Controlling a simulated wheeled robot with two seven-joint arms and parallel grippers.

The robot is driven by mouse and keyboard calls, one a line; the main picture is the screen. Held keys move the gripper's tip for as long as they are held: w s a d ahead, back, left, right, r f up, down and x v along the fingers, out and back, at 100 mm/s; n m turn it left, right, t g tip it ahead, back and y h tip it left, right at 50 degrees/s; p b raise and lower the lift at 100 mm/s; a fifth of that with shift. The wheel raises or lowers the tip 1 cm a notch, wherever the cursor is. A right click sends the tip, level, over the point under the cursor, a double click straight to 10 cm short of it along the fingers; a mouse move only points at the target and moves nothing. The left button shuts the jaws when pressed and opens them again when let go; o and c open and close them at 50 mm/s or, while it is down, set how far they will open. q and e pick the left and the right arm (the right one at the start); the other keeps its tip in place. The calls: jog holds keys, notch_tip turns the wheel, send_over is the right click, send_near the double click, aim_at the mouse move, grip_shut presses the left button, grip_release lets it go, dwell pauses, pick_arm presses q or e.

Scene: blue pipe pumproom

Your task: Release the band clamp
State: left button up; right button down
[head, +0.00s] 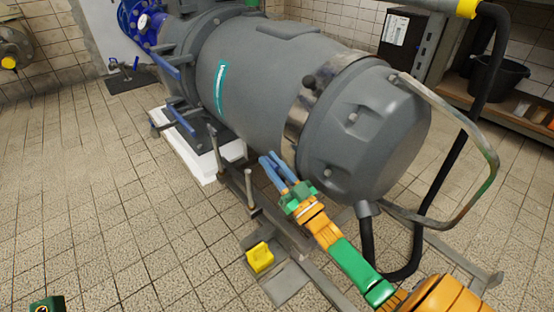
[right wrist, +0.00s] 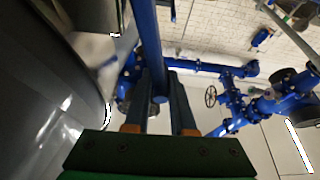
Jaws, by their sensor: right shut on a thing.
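A shiny metal band clamp (head: 298,118) runs around the big grey tank (head: 250,72) beside its domed end cap (head: 375,130) in the head view. My right gripper (head: 271,156) is low at the near side of the tank, just left of the band's lower part. In the right wrist view, its fingers (right wrist: 163,88) are on either side of a blue bar (right wrist: 148,40), which runs up the picture. I cannot tell how the bar joins the clamp. The band's far side and underside are hidden.
A bent metal rail (head: 470,135) and a black hose (head: 420,220) are right of the cap. Metal posts (head: 250,190) stand left of my right gripper. A yellow block (head: 260,257) is on the frame below. Tiled floor at left is mostly clear.

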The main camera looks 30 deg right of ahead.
jog(key=a+f+n+g+y, duration=0.4)
jog(key=a+f+n+y, duration=0.1)
jog(key=n, duration=1)
jog(key=shift+s+a+f+y, duration=0.2)
jog(key=shift+a+f+y, duration=0.1)
jog(key=shift+a+y, duration=0.1)
jog(key=shift+f, duration=0.1)
jog(key=c, duration=1.1)
grip_release()
